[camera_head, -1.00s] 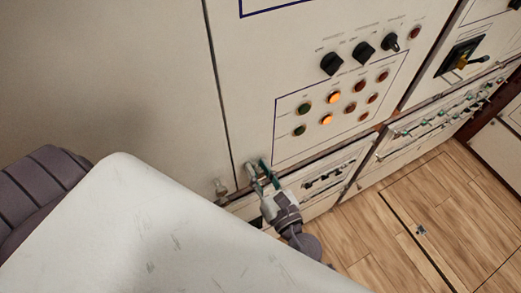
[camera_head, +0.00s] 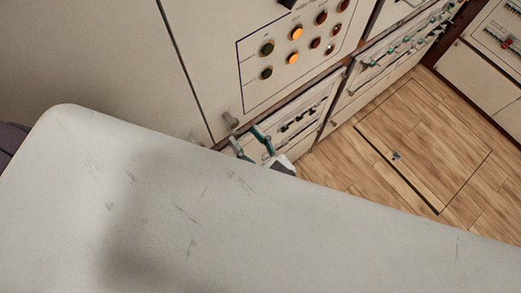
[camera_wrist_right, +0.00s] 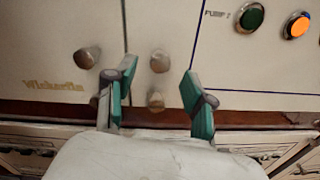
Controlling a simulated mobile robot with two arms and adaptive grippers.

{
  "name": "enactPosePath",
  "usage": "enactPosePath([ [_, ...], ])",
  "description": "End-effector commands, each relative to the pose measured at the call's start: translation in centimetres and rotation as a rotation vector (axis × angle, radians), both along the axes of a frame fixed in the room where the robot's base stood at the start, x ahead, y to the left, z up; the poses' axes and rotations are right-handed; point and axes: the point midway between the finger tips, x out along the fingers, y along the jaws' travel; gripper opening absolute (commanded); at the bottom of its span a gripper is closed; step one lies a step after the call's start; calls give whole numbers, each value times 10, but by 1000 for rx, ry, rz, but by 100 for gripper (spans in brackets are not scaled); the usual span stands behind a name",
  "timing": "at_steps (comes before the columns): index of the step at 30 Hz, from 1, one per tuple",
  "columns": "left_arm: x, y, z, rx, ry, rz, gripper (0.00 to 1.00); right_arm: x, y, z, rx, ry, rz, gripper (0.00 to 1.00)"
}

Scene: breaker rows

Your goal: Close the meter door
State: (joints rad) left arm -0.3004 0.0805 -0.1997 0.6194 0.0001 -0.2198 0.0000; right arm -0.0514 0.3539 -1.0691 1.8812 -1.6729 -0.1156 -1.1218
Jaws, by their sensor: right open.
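A pale cabinet front panel (camera_head: 215,70) with a block of coloured lights stands ahead; I cannot tell for sure which panel is the meter door. A small metal knob (camera_head: 229,121) sits at its lower left corner, beside a vertical seam. My right gripper (camera_head: 247,136) is open and empty, with green-padded fingers close to this corner. In the right wrist view, the knob (camera_wrist_right: 160,61) shows between and beyond the open fingers (camera_wrist_right: 159,75), with no visible grip on it. My left gripper is not in view.
A neighbouring panel with lettering (camera_wrist_right: 60,45) and its own knob (camera_wrist_right: 88,57) is left of the seam. Lower breaker rows (camera_head: 300,117) run below the lit panel. The wooden floor (camera_head: 400,140) is open at right; a floor hatch (camera_head: 425,155) is set in it.

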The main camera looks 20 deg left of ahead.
Motion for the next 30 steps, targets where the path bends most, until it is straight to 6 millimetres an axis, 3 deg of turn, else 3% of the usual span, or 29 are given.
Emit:
enactPosePath([
  [3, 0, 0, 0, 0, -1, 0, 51, -12, -19, -1, -3, -2, 2, 53],
  [10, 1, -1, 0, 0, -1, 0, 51, -27, -40, 0, 1, -2, 2, 53],
  [30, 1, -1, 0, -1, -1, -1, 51, -30, -44, 1, 4, 1, 0, 53],
])
